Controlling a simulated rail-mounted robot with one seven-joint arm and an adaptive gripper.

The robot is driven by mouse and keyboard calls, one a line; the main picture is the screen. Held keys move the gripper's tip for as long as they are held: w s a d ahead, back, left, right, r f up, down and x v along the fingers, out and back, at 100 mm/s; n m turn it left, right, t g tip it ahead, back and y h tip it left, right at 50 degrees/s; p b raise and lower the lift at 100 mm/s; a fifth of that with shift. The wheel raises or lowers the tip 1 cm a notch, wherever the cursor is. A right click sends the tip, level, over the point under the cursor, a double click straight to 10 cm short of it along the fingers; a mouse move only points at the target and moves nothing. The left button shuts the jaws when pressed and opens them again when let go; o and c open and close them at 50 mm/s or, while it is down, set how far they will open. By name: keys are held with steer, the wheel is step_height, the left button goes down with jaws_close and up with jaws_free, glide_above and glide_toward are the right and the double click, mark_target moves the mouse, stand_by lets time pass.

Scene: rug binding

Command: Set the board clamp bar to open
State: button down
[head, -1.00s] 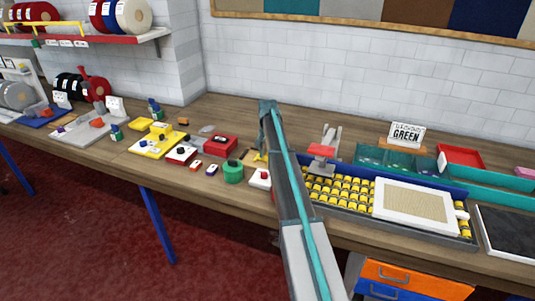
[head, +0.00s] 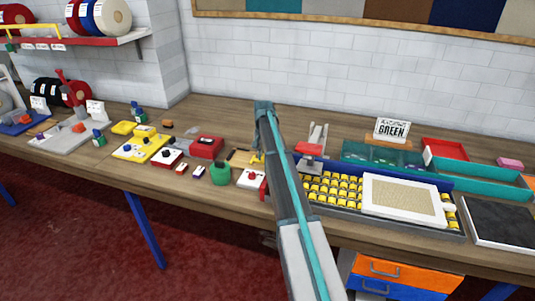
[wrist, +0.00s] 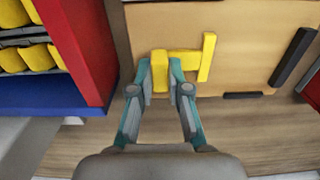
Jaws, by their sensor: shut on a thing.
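The yellow clamp bar (wrist: 188,56) lies on a tan board (wrist: 240,25) in the wrist view. One upright yellow block of it stands between my fingers, and a thin arm runs right to a slanted yellow end piece. My gripper (wrist: 160,82) is shut on the yellow block, with one finger on each side. In the head view my gripper (head: 257,150) reaches down over the board (head: 240,158), and a little yellow (head: 257,158) shows there. My arm hides part of the board.
A red and blue-walled tray with yellow rollers (head: 330,187) stands right of my arm. A white button box (head: 250,178) and a green round container (head: 220,174) are in front of the board. Black strips (wrist: 292,57) lie on the board's right side.

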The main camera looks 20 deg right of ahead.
steer(key=shift+s+d, duration=0.25)
steer(key=shift+d, duration=0.05)
steer(key=c, duration=1.1)
jaws_free()
steer(key=shift+s+d, duration=0.1)
steer(key=shift+r, duration=0.4)
step_height(320, 180, up, 11)
steer(key=shift+r, duration=0.1)
